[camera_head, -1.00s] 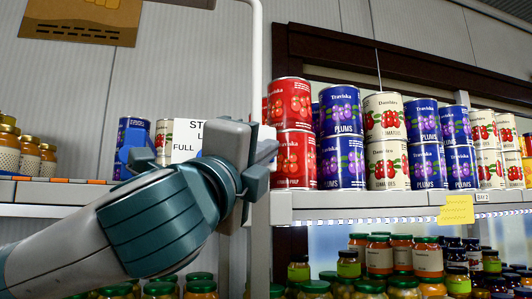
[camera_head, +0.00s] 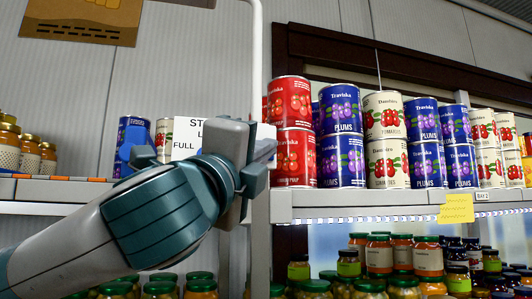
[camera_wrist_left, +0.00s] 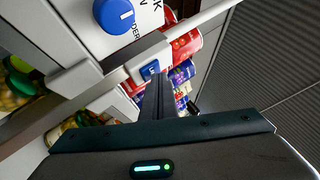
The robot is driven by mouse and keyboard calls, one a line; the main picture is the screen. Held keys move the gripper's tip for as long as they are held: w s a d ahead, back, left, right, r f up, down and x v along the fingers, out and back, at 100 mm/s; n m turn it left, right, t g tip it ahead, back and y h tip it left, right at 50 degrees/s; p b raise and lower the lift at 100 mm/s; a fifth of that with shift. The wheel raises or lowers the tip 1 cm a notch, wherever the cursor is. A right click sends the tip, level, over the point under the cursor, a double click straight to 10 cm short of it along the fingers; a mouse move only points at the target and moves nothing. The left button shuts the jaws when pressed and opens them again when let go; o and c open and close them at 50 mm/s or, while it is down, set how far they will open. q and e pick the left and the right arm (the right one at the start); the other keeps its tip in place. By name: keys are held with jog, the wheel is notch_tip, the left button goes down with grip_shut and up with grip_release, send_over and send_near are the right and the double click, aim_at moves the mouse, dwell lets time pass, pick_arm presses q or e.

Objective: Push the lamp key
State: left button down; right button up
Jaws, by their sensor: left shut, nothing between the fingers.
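The lamp key appears to be the small blue key (camera_wrist_left: 150,69) with a white mark, on a white box (camera_wrist_left: 149,58) fixed to the shelf post in the left wrist view. In the head view the box (camera_head: 264,131) is mostly hidden behind my gripper, and the key is hidden. My left gripper (camera_head: 268,152) is shut and empty, pointing right in front of the post. In the left wrist view its fingertips (camera_wrist_left: 155,78) lie right at the blue key and cover its lower edge. I cannot tell whether they touch it.
A white lettered panel (camera_head: 187,130) with a blue round knob (camera_wrist_left: 113,16) is beside the box. A white post (camera_head: 257,60) rises behind my gripper. Stacked cans (camera_head: 291,155) stand on the shelf to the right. A strip of small lights (camera_head: 400,219) runs under that shelf edge.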

dwell(0.4)
pick_arm(q)
jog(key=shift+s+d+b, duration=0.15)
jog(key=shift+s+b, duration=0.2)
jog(key=shift+b, duration=0.1)
jog(key=shift+s, duration=0.1)
jog(key=s+b, duration=0.1)
jog(key=s, duration=0.1)
jog(key=s+d+b, duration=0.1)
jog(key=s, duration=0.2)
jog(key=shift+s+d+b, duration=0.3)
jog(key=shift+d+b, duration=0.1)
